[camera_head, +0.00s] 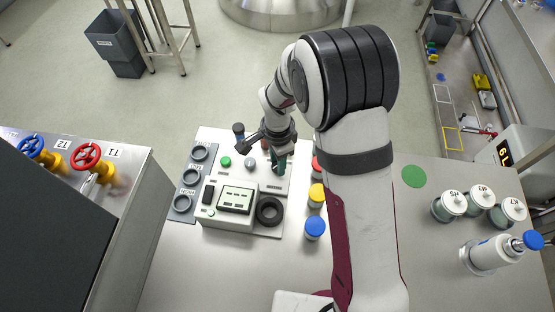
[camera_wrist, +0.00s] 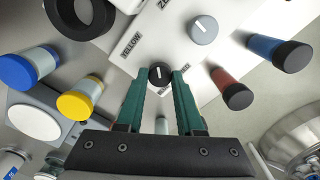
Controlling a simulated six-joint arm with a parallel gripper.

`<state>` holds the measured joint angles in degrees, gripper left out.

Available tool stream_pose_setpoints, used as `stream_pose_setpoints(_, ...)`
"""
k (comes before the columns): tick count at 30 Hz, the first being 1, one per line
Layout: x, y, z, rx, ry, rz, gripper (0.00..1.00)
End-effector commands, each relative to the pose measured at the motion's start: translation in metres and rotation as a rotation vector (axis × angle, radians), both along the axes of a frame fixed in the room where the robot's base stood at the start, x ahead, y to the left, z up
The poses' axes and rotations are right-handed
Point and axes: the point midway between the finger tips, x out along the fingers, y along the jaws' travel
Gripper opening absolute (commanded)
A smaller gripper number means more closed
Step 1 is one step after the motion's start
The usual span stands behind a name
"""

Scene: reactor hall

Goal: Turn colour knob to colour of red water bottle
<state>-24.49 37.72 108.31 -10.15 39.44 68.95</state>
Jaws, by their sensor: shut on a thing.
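In the wrist view my gripper (camera_wrist: 163,73) has its two green fingers closed on the sides of the small black colour knob (camera_wrist: 159,77). The knob's white mark shows, and the label YELLOW (camera_wrist: 131,44) is close beside it. The red water bottle (camera_wrist: 228,84), with a black cap, stands right of the fingers in the wrist view. I cannot make it out clearly in the head view. In the head view my gripper (camera_head: 279,166) is at the panel's right side, hiding the knob.
The control panel (camera_head: 221,219) also carries a grey knob (camera_wrist: 203,30) and a black ring (camera_head: 269,210). A blue bottle (camera_wrist: 276,50), a yellow-capped jar (camera_head: 316,195) and a blue-capped jar (camera_head: 315,227) stand close around. Several white-lidded jars (camera_head: 449,204) stand farther right.

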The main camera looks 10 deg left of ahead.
Motion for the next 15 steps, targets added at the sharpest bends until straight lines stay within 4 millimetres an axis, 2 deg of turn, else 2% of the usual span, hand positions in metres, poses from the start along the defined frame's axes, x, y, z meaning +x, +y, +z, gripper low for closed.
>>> stream_pose_setpoints(15, -0.0001, -0.0002, 0.0009, 0.001, -0.002, -0.488, 0.00)
